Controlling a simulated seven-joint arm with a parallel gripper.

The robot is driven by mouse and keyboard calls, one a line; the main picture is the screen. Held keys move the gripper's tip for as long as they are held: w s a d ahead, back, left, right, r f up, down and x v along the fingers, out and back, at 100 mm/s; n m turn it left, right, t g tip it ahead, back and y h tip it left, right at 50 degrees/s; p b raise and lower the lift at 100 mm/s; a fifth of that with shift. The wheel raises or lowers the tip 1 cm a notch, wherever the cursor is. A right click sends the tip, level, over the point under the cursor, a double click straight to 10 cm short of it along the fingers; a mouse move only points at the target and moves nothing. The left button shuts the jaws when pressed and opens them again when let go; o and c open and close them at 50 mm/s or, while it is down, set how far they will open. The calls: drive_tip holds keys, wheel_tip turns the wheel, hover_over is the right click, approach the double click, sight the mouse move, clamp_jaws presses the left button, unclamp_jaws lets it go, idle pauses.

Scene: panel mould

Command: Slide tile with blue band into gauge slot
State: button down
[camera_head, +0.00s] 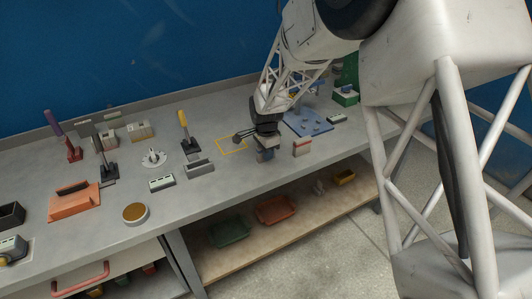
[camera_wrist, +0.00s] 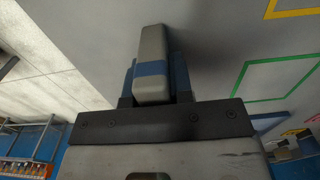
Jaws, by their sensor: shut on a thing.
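My gripper (camera_head: 265,151) is over the front part of the bench, right of the yellow outline. In the wrist view my gripper (camera_wrist: 153,78) is shut on a pale grey tile with a blue band (camera_wrist: 150,48). The tile stands out lengthwise from between the blue fingers, and the band crosses it near the fingertips. In the head view the tile is mostly hidden by the gripper. I cannot tell whether it touches the bench. A grey block with a long groove (camera_head: 199,168) stands to the left; I cannot tell if this is the gauge slot.
A tile with a reddish band (camera_head: 302,147) stands close to the right of my gripper. A blue plate (camera_head: 307,122) lies behind it. An orange block with a dark slot (camera_head: 74,203) and a round tin (camera_head: 135,213) are at left. The bench's front edge is near.

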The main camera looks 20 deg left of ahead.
drive_tip(key=shift+r, duration=0.8)
wheel_tip(320, 180, up, 2)
drive_tip(key=shift+r, duration=0.1)
drive_tip(key=s+d+r, duration=0.1)
drive_tip(key=s+d, duration=0.7)
drive_tip(key=s, duration=0.5)
drive_tip(key=shift+s, duration=0.4)
drive_tip(key=shift+r, duration=0.1)
drive_tip(key=shift+a, duration=0.15)
drive_tip(key=a+r, duration=0.3)
drive_tip(key=a, duration=1.1)
drive_tip(key=w+a+r, duration=0.1)
drive_tip(key=a+r, duration=0.2)
drive_tip(key=a, duration=1.1)
drive_tip(key=shift+w, duration=0.25)
drive_tip(key=shift+d+f, duration=0.1)
drive_tip(key=shift+f, duration=0.15)
